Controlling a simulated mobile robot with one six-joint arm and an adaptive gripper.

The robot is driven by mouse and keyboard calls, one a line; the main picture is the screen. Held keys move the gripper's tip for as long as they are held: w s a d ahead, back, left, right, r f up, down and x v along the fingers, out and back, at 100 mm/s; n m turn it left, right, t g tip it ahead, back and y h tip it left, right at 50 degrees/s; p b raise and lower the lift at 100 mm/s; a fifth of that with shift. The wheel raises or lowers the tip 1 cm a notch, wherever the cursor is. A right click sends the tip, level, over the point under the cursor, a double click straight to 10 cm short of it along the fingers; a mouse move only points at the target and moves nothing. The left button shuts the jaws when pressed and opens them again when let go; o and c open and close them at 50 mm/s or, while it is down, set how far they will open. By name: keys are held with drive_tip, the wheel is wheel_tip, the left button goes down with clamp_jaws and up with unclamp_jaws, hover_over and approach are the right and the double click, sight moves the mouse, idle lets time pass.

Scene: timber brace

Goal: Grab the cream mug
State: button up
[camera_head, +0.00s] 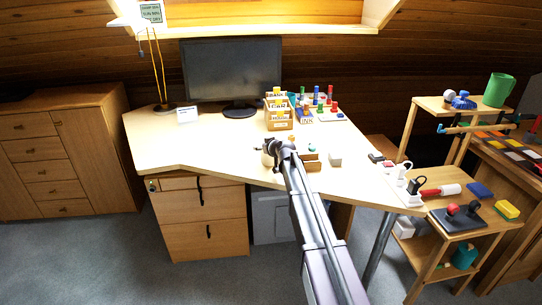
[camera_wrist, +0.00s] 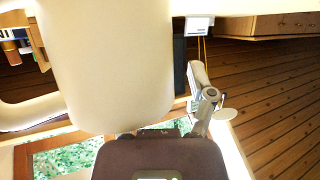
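The cream mug (camera_wrist: 105,65) fills the left middle of the wrist view, very close to my gripper, with its handle (camera_wrist: 30,112) towards the left. In the head view the mug (camera_head: 267,159) shows small and partly hidden at the front of the desk, beside my gripper (camera_head: 278,148). In the wrist view one grey finger (camera_wrist: 203,92) stands right of the mug, with a narrow gap of background between them. The other finger is mostly hidden behind the mug. My gripper looks open, and I see no grip on the mug.
The desk (camera_head: 225,140) holds a monitor (camera_head: 232,70), a wooden organiser (camera_head: 279,113) and several stamps. A small open wooden box (camera_head: 312,163) and a whitish block (camera_head: 335,159) are close right of my gripper. The desk's left part is mostly clear.

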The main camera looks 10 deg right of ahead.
clamp_jaws()
drive_tip(key=shift+r, duration=0.15)
wheel_tip(320, 180, up, 10)
drive_tip(key=p, duration=1)
idle(0.8)
